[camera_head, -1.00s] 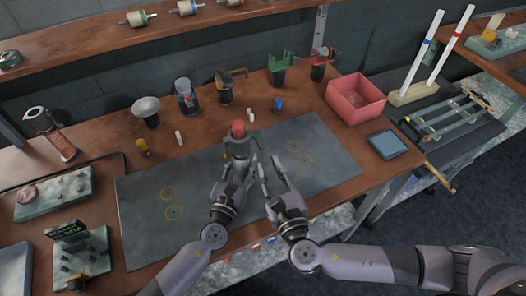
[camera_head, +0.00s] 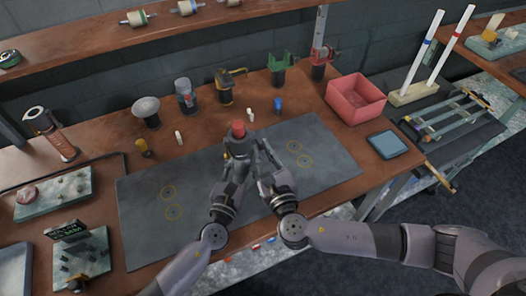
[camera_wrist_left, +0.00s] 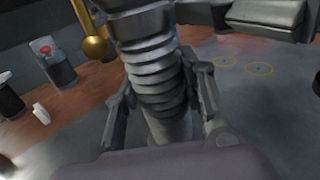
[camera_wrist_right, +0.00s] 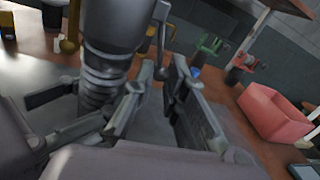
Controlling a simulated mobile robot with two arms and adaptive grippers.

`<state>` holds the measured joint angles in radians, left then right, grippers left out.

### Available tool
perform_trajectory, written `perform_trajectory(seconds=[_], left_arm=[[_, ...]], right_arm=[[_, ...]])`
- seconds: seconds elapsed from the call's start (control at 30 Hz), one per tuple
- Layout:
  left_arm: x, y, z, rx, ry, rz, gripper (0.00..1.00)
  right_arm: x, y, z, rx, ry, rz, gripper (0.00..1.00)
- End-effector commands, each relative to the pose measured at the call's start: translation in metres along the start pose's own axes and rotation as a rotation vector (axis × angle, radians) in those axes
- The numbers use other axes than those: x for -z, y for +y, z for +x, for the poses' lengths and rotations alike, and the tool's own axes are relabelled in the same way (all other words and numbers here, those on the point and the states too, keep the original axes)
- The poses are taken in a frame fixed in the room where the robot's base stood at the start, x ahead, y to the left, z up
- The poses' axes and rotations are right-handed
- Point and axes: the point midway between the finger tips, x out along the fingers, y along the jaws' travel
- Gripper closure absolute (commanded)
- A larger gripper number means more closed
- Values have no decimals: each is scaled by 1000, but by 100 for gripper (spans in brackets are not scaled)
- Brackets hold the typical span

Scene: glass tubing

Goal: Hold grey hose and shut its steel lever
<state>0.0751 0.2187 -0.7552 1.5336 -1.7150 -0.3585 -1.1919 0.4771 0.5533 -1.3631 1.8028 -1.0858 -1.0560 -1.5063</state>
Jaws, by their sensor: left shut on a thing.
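The grey hose (camera_head: 239,149) stands upright over the mat, with a red top (camera_head: 237,129) in the head view. My left gripper (camera_head: 235,168) is shut on it; in the left wrist view its fingers flank the ribbed hose (camera_wrist_left: 158,80). In the right wrist view a slim steel lever (camera_wrist_right: 160,38) hangs beside the hose's upper body, and a brass ball-ended lever (camera_wrist_right: 69,45) shows on the other side. My right gripper (camera_wrist_right: 158,95) is open just right of the hose; the steel lever's rounded tip appears between its fingers, contact unclear.
The grey mat (camera_head: 330,165) is otherwise clear. Several cups and small bottles stand behind it, including a dark jar (camera_head: 186,98). A red bin (camera_head: 355,98) and a blue tray (camera_head: 387,144) are at the right. Two trays of small parts are at the left.

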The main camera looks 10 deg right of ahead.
Motion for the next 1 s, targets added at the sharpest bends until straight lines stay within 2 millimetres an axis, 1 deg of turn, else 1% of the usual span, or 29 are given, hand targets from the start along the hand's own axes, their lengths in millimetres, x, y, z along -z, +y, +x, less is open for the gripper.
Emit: perform_trajectory(seconds=[0.37, 0.57, 0.8, 0.83, 0.97, 1.0], left_arm=[[0, 0, 0, 0, 0, 0, 100], [0, 0, 0, 0, 0, 0, 100], [0, 0, 0, -1, 0, 0, 100], [0, 0, 0, -1, 0, 0, 100], [0, 0, 0, -1, 0, 0, 100], [0, 0, 0, -1, 0, 0, 100]], right_arm=[[0, 0, 0, 0, 1, 5, 100], [2, 6, -1, 0, 3, 100, 100], [1, 6, 0, -1, 0, 105, 100], [1, 6, 0, -1, 0, 105, 87], [1, 6, 0, -1, 0, 105, 78], [1, 6, 0, -1, 0, 105, 78]])
